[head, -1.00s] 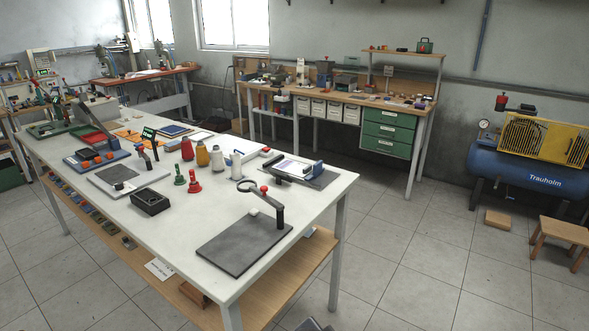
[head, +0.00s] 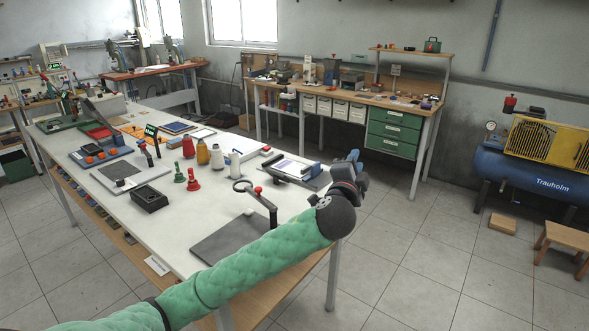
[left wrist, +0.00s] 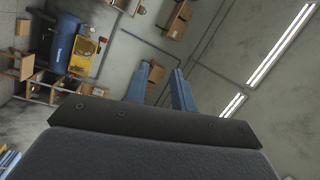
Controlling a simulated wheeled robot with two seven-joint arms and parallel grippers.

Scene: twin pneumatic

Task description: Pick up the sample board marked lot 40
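No marking reading lot 40 can be read in any view, so I cannot tell which item is the sample board. A flat pale piece (head: 287,167) lies in a fixture with a blue end block on the white table (head: 160,217). A dark grey plate (head: 222,241) with a black arm post lies at the table's near end, partly hidden by my green left arm. My left gripper (head: 353,160) is raised beyond the table's right end, touching nothing. In the left wrist view its two blue fingers (left wrist: 163,78) stand apart and empty. My right gripper is not in view.
A workbench (head: 340,97) stands at the back wall. A blue compressor (head: 530,172) and stool (head: 562,237) are at right.

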